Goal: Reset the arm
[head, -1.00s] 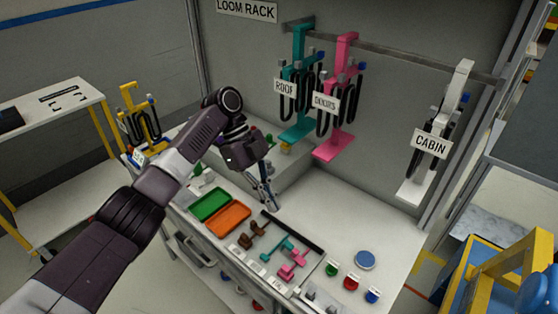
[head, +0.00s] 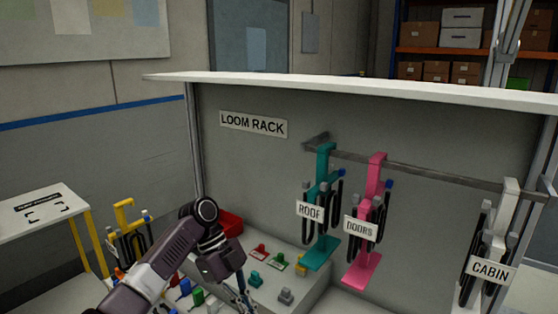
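My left arm comes in from the lower left in the head view. Its gripper (head: 245,298) points down over the bench at the bottom edge of the picture. The fingers are thin, dark and partly cut off there, so I cannot tell whether they are open or shut, or hold anything. My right gripper is out of view. Behind the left gripper, a teal hanger (head: 320,250) labelled ROOF, a pink hanger (head: 363,270) labelled DOORS and a white hanger (head: 506,215) labelled CABIN hang on the rack rail (head: 420,173), each with dark cables.
A yellow hanger (head: 124,215) with cables stands left of my arm. A red bin (head: 230,222) and several small coloured parts sit on the bench behind the gripper. A white side table (head: 40,212) stands at left. A white shelf top (head: 350,90) spans above the rack.

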